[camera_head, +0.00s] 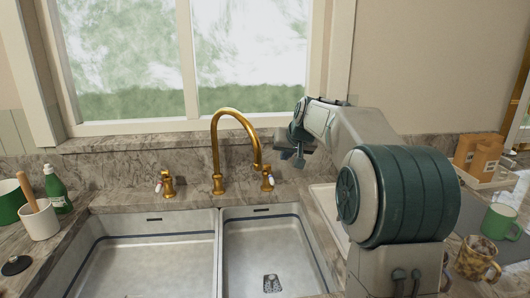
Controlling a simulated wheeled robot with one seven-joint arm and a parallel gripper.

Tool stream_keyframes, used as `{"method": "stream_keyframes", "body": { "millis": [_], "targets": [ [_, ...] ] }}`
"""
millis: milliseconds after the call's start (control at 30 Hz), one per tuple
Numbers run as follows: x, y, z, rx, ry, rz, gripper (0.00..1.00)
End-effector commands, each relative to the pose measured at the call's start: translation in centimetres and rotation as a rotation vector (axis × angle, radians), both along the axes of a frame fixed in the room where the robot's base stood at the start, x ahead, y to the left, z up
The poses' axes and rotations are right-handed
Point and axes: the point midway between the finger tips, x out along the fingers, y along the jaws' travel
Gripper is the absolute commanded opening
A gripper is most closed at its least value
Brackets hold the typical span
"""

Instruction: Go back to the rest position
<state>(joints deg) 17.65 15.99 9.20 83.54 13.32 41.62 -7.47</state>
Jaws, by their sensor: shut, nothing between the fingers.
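My gripper (293,158) is small in the head view, at the end of my arm. It hangs above the back of the counter, to the right of the gold faucet (237,125). It is shut and holds nothing. It appears apart from the faucet and its handle. My own arm links cover the counter on the right. No rattan baskets show in this view.
A double sink (219,240) fills the front middle, and both basins look empty. A green bottle (57,190) and a white pot (40,221) stand at left.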

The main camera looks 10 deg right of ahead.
Motion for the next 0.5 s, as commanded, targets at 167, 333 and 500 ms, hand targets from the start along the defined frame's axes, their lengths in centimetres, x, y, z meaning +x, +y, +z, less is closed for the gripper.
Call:
{"method": "stream_keyframes", "body": {
  "millis": [167,333,500],
  "targets": [
    [-5.4,2.7,-0.8,-0.033,0.072,0.028,0.0],
    [-13.8,5.2,-3.1,-0.077,0.178,0.053,0.0],
    [-22.6,6.7,-6.3,-0.114,0.28,0.074,0.0]
  ]
}}
